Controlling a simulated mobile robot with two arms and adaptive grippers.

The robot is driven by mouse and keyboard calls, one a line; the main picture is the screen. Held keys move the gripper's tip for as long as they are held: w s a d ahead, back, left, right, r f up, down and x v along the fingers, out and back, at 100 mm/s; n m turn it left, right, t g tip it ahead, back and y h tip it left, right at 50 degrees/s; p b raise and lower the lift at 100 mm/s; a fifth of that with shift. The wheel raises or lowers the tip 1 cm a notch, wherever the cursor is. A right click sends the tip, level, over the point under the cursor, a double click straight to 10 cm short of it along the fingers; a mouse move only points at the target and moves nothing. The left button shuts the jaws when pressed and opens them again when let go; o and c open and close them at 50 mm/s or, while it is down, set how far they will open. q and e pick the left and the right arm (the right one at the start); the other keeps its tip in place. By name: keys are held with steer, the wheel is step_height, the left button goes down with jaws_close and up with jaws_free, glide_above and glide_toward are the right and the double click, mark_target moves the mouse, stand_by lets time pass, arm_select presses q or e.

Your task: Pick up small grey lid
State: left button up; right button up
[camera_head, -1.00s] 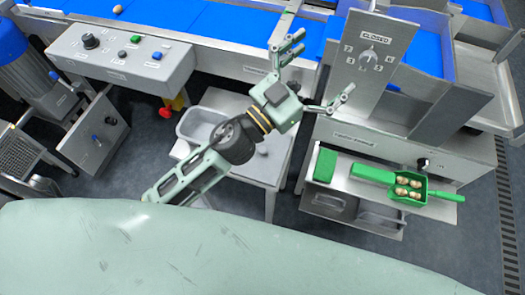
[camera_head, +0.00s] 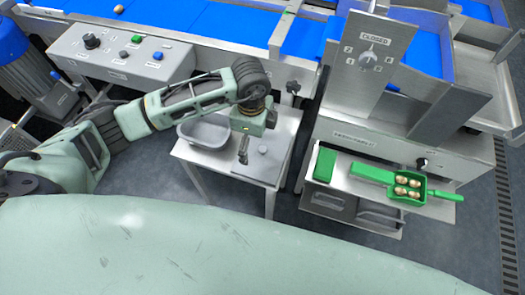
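A small round grey piece (camera_head: 263,149), which looks like the small grey lid, lies on the right part of the small metal table (camera_head: 190,153). My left gripper (camera_head: 243,158) hangs over this table, fingers down, just left of the round piece and apart from it in the picture. Its fingers are seen edge-on, so their opening is hidden, and I see nothing held. My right gripper is out of view.
A grey tub (camera_head: 203,134) stands on the table's left, beside my gripper. Right of the table, a metal shelf holds a green block (camera_head: 324,164) and a green scoop (camera_head: 409,188) with several dates. A control box (camera_head: 118,55) and blue conveyor (camera_head: 235,22) lie behind.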

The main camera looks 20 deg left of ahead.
mark_target(257, 153)
arm_select(q)
steer(key=f, duration=0.2)
steer(key=w+f+p, duration=0.1)
steer(key=f, duration=0.1)
steer(key=d+f, duration=0.1)
steer(key=f, duration=0.1)
steer(key=shift+w+f, duration=0.2)
steer(key=shift+f, duration=0.1)
steer(key=shift+c, duration=0.5)
steer(key=c, duration=0.7)
steer(key=shift+s+a, duration=0.1)
steer(key=shift+s, duration=0.15)
steer(key=c, duration=0.7)
